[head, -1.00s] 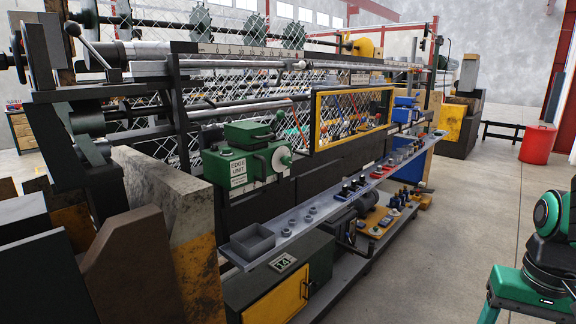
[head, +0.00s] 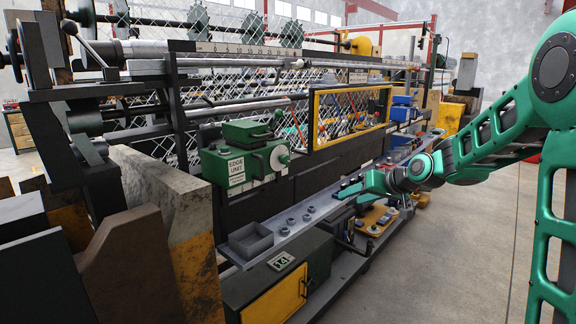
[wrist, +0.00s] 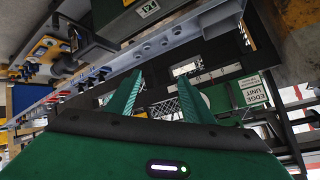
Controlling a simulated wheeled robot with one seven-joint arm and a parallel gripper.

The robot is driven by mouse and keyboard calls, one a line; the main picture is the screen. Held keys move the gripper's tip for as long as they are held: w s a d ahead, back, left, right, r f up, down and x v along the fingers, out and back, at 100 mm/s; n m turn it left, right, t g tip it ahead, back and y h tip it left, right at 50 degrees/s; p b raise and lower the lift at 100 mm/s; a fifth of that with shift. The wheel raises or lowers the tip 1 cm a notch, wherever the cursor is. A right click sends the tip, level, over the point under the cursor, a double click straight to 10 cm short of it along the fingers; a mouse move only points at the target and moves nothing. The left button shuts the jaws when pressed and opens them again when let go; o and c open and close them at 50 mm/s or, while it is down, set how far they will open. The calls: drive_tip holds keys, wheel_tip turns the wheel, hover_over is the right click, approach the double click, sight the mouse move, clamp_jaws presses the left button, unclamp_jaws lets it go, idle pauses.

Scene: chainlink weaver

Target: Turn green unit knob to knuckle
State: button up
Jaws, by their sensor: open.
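The green unit (head: 246,163) is mounted on the machine's front, left of centre in the head view, with an "EDGE UNIT" label. A pale round knob (head: 281,156) sits on its right face; its setting marks are too small to read. My gripper (head: 342,190) is open and empty, right of and lower than the knob, with a clear gap between them. In the wrist view the two green fingers of my gripper (wrist: 158,88) stand apart. The unit's label (wrist: 253,90) shows there at the right, turned; the knob is not clear in that view.
A long grey shelf (head: 285,235) with nuts, small parts and an open tray (head: 250,240) runs along the front beneath the unit. A yellow-framed mesh guard (head: 312,125) stands right of the unit. Wooden and stone-like blocks (head: 175,215) fill the left foreground.

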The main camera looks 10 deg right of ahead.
sight(287, 161)
drive_tip(key=w+a+r+t+y, duration=0.1)
drive_tip(key=w+a+y, duration=0.1)
drive_tip(key=w+a, duration=0.4)
drive_tip(key=w+a+r+t+y, duration=0.1)
drive_tip(key=w+a+t+y, duration=0.1)
drive_tip(key=w+a, duration=0.4)
drive_tip(key=w+a+r+t+y, duration=0.1)
drive_tip(key=w+a+r+y, duration=0.1)
drive_tip(key=w+a, duration=0.4)
drive_tip(key=shift+w, duration=2.1)
drive_tip(key=shift+c, duration=0.6)
drive_tip(key=c, duration=0.9)
